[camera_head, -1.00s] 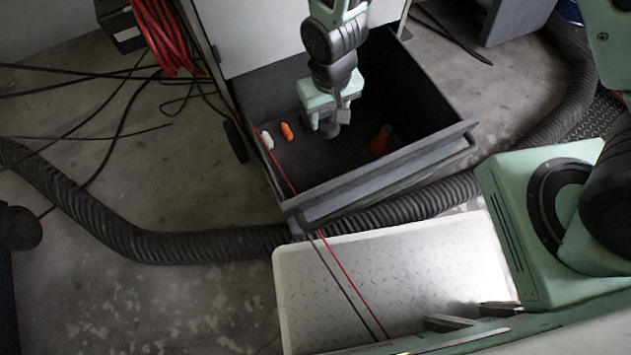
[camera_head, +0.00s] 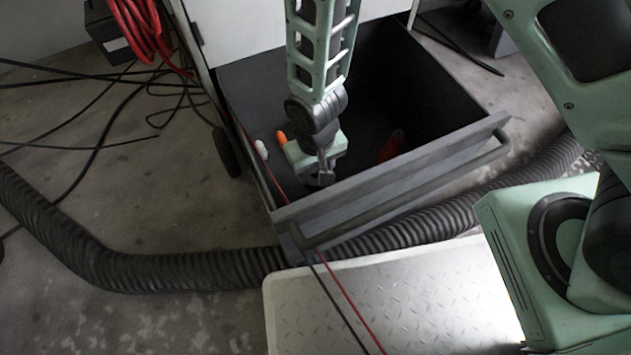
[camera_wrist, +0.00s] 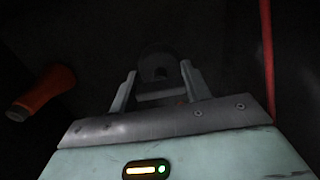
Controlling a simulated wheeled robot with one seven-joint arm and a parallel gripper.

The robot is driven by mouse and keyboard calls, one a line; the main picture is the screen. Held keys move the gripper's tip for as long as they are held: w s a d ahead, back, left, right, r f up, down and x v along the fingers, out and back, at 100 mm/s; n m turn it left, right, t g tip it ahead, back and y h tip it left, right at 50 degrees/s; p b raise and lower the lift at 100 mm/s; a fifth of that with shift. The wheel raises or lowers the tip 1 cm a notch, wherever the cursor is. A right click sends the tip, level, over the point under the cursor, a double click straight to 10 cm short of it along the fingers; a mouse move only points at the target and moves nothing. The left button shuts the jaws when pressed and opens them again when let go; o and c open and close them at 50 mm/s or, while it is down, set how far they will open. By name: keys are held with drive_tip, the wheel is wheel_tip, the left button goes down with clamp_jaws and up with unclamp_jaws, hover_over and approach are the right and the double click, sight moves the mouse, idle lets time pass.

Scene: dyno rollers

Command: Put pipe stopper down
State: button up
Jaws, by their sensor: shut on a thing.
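My gripper (camera_head: 324,174) is inside the open dark drawer (camera_head: 390,172), low and near its front wall in the head view. In the wrist view my gripper (camera_wrist: 160,82) has its two fingers around a dark round piece (camera_wrist: 155,66), which looks like the pipe stopper. The stopper is dim against the dark drawer, and I cannot tell whether it touches the drawer floor. In the head view the stopper is mostly hidden by my gripper.
A small orange item (camera_head: 281,138) and a white item (camera_head: 261,149) are at the left. A red cable (camera_head: 285,185) crosses the drawer's left side.

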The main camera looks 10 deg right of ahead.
sight(316, 176)
wheel_tip(316, 176, down, 4)
drive_tip(key=shift+b, duration=1.25)
drive_tip(key=shift+r, duration=0.15)
drive_tip(key=o, duration=1.2)
